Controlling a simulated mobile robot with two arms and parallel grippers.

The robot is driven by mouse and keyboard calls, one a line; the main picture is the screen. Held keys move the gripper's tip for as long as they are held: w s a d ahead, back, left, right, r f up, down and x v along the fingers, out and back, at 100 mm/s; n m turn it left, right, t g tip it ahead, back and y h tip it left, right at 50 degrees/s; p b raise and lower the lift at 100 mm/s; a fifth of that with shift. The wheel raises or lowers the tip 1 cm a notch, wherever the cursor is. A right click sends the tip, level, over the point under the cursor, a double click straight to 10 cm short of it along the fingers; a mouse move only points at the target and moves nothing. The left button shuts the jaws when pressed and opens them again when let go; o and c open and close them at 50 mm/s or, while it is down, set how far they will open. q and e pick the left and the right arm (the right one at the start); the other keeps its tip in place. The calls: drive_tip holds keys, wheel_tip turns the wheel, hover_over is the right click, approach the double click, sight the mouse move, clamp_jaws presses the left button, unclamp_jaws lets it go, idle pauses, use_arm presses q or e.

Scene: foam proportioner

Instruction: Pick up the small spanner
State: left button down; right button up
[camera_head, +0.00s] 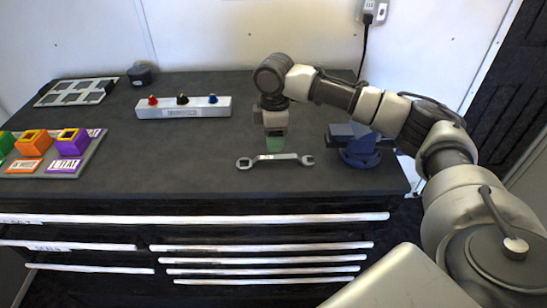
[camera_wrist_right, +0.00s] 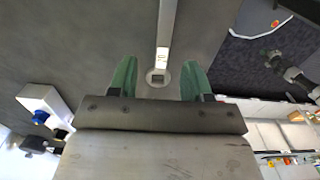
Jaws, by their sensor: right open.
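The small spanner (camera_head: 275,160) is silver-grey and lies on the dark worktop near its front edge, with its long axis running left to right. My right gripper (camera_head: 276,146) points down over the worktop at the spanner's far side in the head view. In the right wrist view, the spanner's handle (camera_wrist_right: 165,32) runs down from the top edge. Its near end (camera_wrist_right: 158,76) shows between the two green fingers of my right gripper (camera_wrist_right: 160,70). The fingers are apart and hold nothing. How high they are above the spanner is hard to tell. My left gripper is out of view.
A blue vise (camera_head: 358,148) stands right of the spanner. A white block with red, black and blue knobs (camera_head: 184,108) lies behind. A tray with coloured blocks (camera_head: 92,146) is at left, and a grey rack (camera_head: 76,92) is at back left. The worktop's middle is clear.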

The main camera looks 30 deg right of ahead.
sight(275, 157)
drive_tip(key=shift+f, duration=0.55)
drive_tip(key=shift+w+f, duration=0.1)
drive_tip(key=shift+f, duration=0.2)
drive_tip(key=f, duration=0.3)
drive_tip(key=f+p, duration=0.1)
drive_tip(key=shift+s+a+f, duration=0.1)
drive_tip(key=shift+s+f, duration=0.05)
drive_tip(key=shift+s, duration=0.25)
drive_tip(key=shift+f, duration=0.3)
drive_tip(key=shift+w+f, duration=0.1)
drive_tip(key=shift+f, duration=0.05)
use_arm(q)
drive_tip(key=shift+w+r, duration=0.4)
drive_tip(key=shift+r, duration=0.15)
use_arm(e)
clamp_jaws()
